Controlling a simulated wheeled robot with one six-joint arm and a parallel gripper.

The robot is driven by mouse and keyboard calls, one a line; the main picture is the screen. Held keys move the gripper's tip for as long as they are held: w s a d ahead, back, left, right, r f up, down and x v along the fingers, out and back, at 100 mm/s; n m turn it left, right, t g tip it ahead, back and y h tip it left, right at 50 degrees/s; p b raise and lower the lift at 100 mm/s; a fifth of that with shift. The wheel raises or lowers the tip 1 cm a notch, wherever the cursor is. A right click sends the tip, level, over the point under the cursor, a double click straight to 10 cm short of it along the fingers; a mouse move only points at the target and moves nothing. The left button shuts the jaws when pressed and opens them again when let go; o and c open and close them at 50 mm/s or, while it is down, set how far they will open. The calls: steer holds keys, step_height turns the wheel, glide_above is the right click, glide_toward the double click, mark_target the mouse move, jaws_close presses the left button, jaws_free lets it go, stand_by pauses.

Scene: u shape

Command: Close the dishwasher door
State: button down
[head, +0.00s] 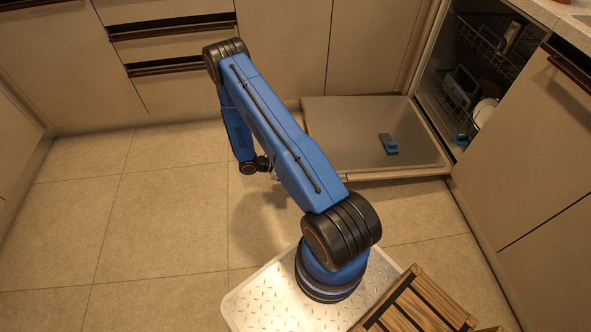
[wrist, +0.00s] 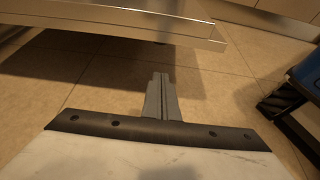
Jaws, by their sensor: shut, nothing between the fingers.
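The dishwasher door (head: 345,125) is folded down flat and open, low over the floor at the right back in the head view. Its edge also shows at the top of the wrist view (wrist: 150,22). The dishwasher (head: 470,80) stands open behind it, with racks and dishes inside. My gripper is mostly hidden behind my blue arm in the head view. In the wrist view my gripper (wrist: 161,78) is shut and empty, beside and below the door edge, apart from it as far as I can see.
A blue dispenser part (head: 388,144) shows on the door's inner face. Cabinets with drawers (head: 165,50) line the back, and more cabinets (head: 540,150) stand at the right. A wooden slatted object (head: 420,305) is at the front right. The tiled floor (head: 150,220) at left is clear.

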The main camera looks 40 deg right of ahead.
steer(key=shift+s+d+r, duration=0.3)
steer(key=shift+s+d, duration=0.15)
steer(key=shift+d, duration=0.3)
steer(key=shift+s+d+r, duration=0.3)
steer(key=shift+s+d, duration=0.2)
steer(key=shift+d, duration=0.2)
steer(key=shift+s+d+r, duration=0.3)
steer(key=shift+s+d, duration=0.15)
steer(key=shift+d, duration=0.3)
